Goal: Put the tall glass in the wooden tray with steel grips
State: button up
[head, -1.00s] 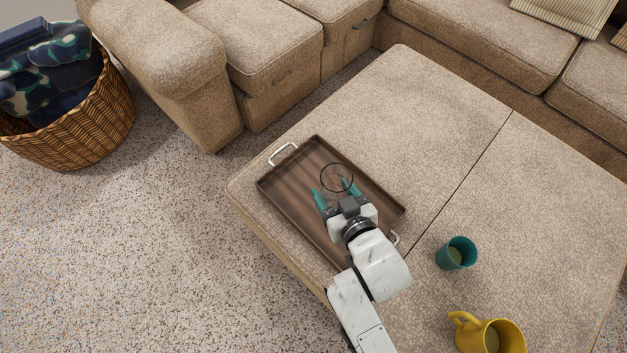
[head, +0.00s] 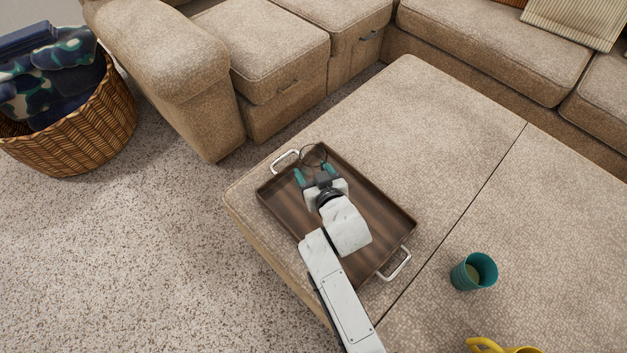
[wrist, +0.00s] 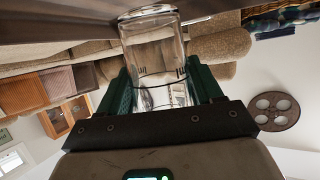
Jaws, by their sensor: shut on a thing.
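The tall glass (wrist: 152,58) is clear and stands out between the green fingers in the wrist view. In the head view only its round rim (head: 314,153) shows clearly. My gripper (head: 313,176) is shut on the glass, with a green finger on each side. It is over the far left end of the wooden tray (head: 385,214), near the far steel grip (head: 284,160). The tray is dark brown and lies on the ottoman; its near steel grip (head: 397,264) is at the right. I cannot tell whether the glass's base touches the tray floor.
The beige ottoman (head: 445,150) has free room right of the tray. A teal cup (head: 474,272) and a yellow jug (head: 500,347) stand on it at the lower right. A sofa (head: 262,55) lies behind, and a wicker basket (head: 85,132) of cloths stands at the left.

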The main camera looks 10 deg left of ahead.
jog(key=shift+f+b, duration=0.5)
jog(key=shift+f, duration=0.85)
jog(key=shift+f, duration=0.25)
jog(key=o, duration=1.3)
jog(key=shift+r, duration=0.25)
jog(key=p+v, duration=0.4)
jog(key=v, duration=0.8)
jog(key=shift+s, duration=0.1)
